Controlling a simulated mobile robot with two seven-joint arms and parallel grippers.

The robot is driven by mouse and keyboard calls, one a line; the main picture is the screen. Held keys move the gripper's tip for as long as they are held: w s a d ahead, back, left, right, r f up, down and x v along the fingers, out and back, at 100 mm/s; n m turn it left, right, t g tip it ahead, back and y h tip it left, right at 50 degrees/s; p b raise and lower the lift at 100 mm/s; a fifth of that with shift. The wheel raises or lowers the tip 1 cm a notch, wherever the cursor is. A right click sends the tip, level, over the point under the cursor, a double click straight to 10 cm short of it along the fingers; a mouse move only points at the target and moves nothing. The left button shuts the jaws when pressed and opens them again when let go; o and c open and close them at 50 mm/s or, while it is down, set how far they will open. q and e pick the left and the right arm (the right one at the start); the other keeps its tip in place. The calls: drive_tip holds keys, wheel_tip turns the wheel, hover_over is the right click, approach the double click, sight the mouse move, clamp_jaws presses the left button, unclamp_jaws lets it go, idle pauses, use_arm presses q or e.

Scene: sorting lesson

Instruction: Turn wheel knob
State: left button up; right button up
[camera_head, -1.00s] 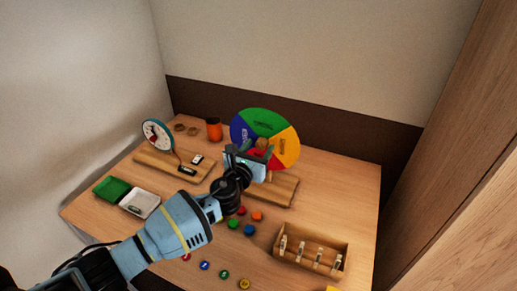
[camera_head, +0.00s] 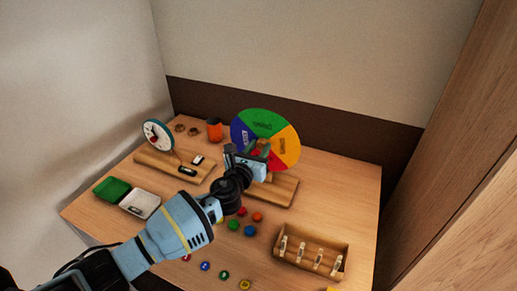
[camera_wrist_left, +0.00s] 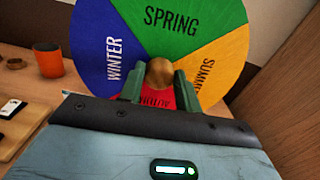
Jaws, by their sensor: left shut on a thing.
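The season wheel (camera_head: 265,124) stands upright on a wooden base (camera_head: 283,190) at the back of the table. In the left wrist view the wheel (camera_wrist_left: 165,25) shows green SPRING at the top, blue WINTER on the left, yellow SUMMER on the right and a red part below. The round wooden knob (camera_wrist_left: 159,73) sits at its centre. My left gripper (camera_head: 262,152) is at the wheel's middle. In the left wrist view its two green fingers (camera_wrist_left: 159,88) are shut on the knob, one on each side. The gripper hides the lower part of the wheel. My right gripper is not in view.
A dial on a wooden board (camera_head: 158,135) stands left of the wheel, with an orange cup (camera_head: 214,130) behind. Green and white trays (camera_head: 140,204) lie at the left. Several coloured pieces (camera_head: 249,230) lie in front, and a wooden box (camera_head: 311,251) stands at the right.

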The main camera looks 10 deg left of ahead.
use_arm(q)
drive_tip(key=n, duration=0.4)
drive_tip(key=shift+f, duration=0.1)
drive_tip(key=n, duration=0.4)
drive_tip(key=shift+a+n, duration=0.1)
drive_tip(key=shift+n, duration=0.2)
drive_tip(key=n, duration=0.4)
drive_tip(key=shift+f+n, duration=0.1)
drive_tip(key=shift+n, duration=0.2)
drive_tip(key=n, duration=0.9)
drive_tip(key=shift+f, duration=0.1)
drive_tip(key=n+p, duration=0.1)
drive_tip(key=n, duration=0.3)
drive_tip(key=shift+n, duration=0.3)
drive_tip(key=n, duration=0.4)
drive_tip(key=shift+f, duration=0.1)
drive_tip(key=shift+n+p, duration=0.35)
drive_tip(key=shift+n, duration=1.65)
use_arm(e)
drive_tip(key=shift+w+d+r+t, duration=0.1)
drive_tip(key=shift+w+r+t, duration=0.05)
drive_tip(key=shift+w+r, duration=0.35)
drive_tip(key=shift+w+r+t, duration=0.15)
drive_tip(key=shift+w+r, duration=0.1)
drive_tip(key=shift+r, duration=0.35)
